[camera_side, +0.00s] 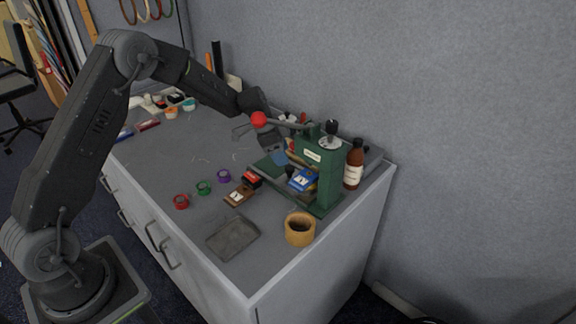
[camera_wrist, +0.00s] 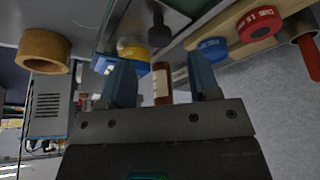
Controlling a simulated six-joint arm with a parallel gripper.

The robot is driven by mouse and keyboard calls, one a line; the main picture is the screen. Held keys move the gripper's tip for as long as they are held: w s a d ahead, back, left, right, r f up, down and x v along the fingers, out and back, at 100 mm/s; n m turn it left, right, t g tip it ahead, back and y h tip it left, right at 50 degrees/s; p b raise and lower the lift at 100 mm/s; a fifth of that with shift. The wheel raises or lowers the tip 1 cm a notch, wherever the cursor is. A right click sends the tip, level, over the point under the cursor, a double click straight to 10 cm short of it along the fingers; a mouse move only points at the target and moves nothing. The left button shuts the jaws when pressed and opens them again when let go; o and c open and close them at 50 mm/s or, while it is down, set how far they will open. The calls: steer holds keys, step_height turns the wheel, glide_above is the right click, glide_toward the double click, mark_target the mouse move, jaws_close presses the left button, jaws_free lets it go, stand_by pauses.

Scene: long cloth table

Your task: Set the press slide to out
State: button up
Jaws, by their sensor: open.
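The green press (camera_side: 322,172) stands on the table near its right end. A lever with a red ball knob (camera_side: 259,119) reaches out to the left from its top. A flat green plate (camera_side: 266,168), which looks like the slide, lies low at the left of the press; its exact position is hard to tell. My gripper (camera_side: 279,158) is in front of the press, under the lever and close above this plate. In the wrist view my gripper (camera_wrist: 161,78) has its two blue fingers apart with nothing held between them. Whether a finger touches the plate cannot be told.
A blue block (camera_side: 303,180) sits at the press. A brown bottle (camera_side: 354,164) stands behind it on the right. A wooden ring (camera_side: 300,229), a grey slab (camera_side: 232,237) and several coloured tape rolls (camera_side: 204,187) lie in front. The grey wall is close behind.

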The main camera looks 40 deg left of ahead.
mark_target(288, 167)
steer(key=shift+x, duration=2.75)
steer(key=shift+c, duration=0.4)
jaws_close()
steer(key=shift+a, duration=0.1)
